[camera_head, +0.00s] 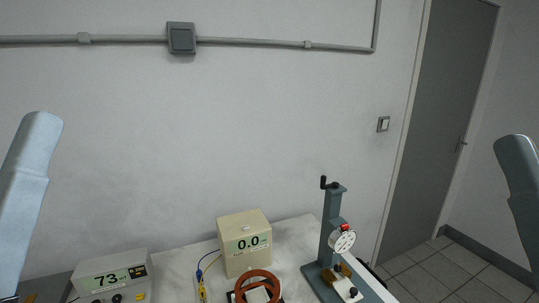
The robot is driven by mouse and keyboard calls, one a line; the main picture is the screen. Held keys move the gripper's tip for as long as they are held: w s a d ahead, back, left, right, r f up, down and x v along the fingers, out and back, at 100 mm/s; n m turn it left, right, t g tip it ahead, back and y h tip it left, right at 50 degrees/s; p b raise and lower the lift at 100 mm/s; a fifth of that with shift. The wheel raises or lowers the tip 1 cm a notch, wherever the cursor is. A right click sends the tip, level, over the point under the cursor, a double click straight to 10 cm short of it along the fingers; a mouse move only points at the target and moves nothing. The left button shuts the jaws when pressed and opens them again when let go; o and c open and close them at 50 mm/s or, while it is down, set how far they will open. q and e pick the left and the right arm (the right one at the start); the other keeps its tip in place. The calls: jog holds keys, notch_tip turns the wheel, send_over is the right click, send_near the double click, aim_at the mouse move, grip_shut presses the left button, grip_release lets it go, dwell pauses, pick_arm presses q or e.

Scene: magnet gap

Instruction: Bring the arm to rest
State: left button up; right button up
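A link of my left arm (25,195) rises along the left edge of the head view, and a link of my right arm (519,185) shows at the right edge. Both stand apart from the things on the table. Neither gripper shows in the picture, so I cannot see their fingers or whether they hold anything.
On the pale table (297,233) stand a meter reading 73 (112,276), a beige box reading 0.0 (245,243), a red-brown coil (258,281) cut by the bottom edge, and a grey stand (332,225) with a dial gauge (342,240). A door (440,130) is behind right.

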pick_arm(q)
notch_tip(320, 180, up, 37)
jog(key=w+p, duration=0.1)
jog(key=p, duration=3.7)
notch_tip(320, 180, down, 61)
jog(key=b, duration=6)
jog(key=shift+w+m+g+h+b, duration=0.15)
jog(key=shift+m+g+h+b, duration=0.15)
jog(key=shift+m+g+b, duration=0.1)
jog(key=shift+d, duration=0.1)
